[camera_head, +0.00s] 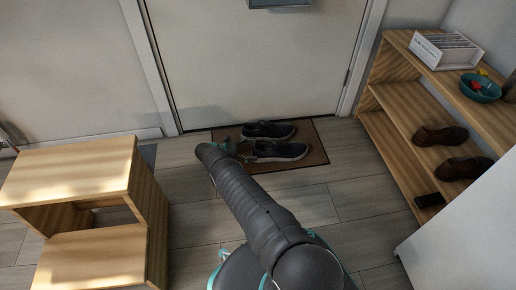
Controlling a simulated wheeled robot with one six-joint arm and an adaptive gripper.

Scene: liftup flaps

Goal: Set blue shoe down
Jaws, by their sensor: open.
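Two dark shoes with light soles lie on the brown doormat (311,138) in front of the door. The far shoe (268,130) and the near shoe (280,151) sit side by side, toes to the right. Both look dark navy or black, so I cannot tell which is the blue one. My gripper (241,151) is at the left end of the near shoe, low over the mat. It is open; my arm partly hides it and the shoe's heel. Whether it touches the shoe is unclear.
A closed white door (258,60) stands behind the mat. A wooden shelf (390,95) at the right holds brown shoes (441,135), a teal bowl (481,87) and a white box (445,50). A wooden step-shaped bench (75,170) stands at the left.

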